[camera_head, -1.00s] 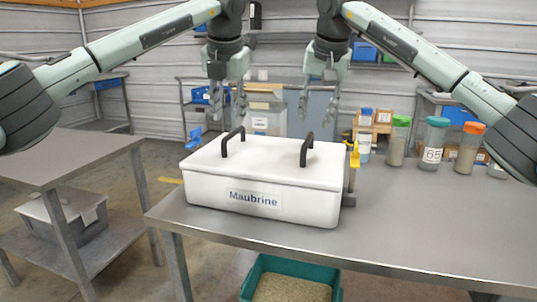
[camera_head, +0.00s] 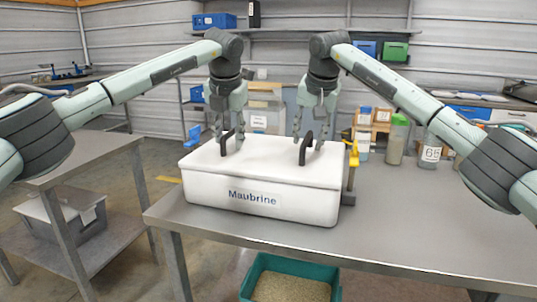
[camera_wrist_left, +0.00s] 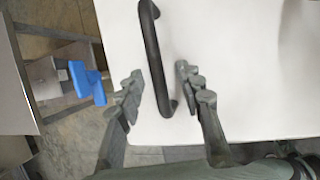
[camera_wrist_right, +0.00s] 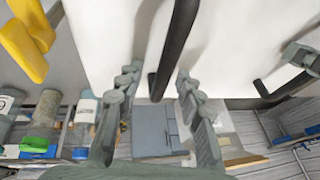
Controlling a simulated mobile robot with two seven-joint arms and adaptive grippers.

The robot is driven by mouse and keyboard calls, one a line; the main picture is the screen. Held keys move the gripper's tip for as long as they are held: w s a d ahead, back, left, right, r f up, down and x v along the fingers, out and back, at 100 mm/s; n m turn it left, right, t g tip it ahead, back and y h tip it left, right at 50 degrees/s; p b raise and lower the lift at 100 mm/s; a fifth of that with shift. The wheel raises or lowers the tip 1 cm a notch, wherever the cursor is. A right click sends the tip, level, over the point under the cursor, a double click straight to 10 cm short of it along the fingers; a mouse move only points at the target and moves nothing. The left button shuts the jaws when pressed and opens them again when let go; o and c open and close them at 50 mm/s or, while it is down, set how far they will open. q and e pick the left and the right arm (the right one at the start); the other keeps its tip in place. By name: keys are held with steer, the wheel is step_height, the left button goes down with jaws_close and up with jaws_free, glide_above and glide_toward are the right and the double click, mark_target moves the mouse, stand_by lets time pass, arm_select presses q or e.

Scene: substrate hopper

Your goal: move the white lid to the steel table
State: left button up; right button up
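The white lid (camera_head: 263,162) lies on the white hopper box labelled Maubrine (camera_head: 262,197), which stands on the steel table (camera_head: 400,215). The lid has two dark upright handles, a left handle (camera_head: 230,144) and a right handle (camera_head: 306,147). My left gripper (camera_head: 230,137) is open, its fingers on either side of the left handle; the left wrist view (camera_wrist_left: 155,85) shows gaps on both sides. My right gripper (camera_head: 308,138) is open around the right handle, which also passes between its fingers in the right wrist view (camera_wrist_right: 172,50). Neither gripper visibly grips a handle.
Yellow clamp-like parts (camera_head: 353,158) stand at the hopper's right side. Jars, including a green-lidded one (camera_head: 396,140), stand at the table's back. A teal bin of pellets (camera_head: 290,264) is below. A second table (camera_head: 70,155) is at left. The steel table's right part is clear.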

arm_select(q)
jaws_close()
arm_select(e)
jaws_close()
arm_select(q)
steer(key=shift+r, duration=0.1)
arm_select(e)
steer(key=shift+r, duration=0.1)
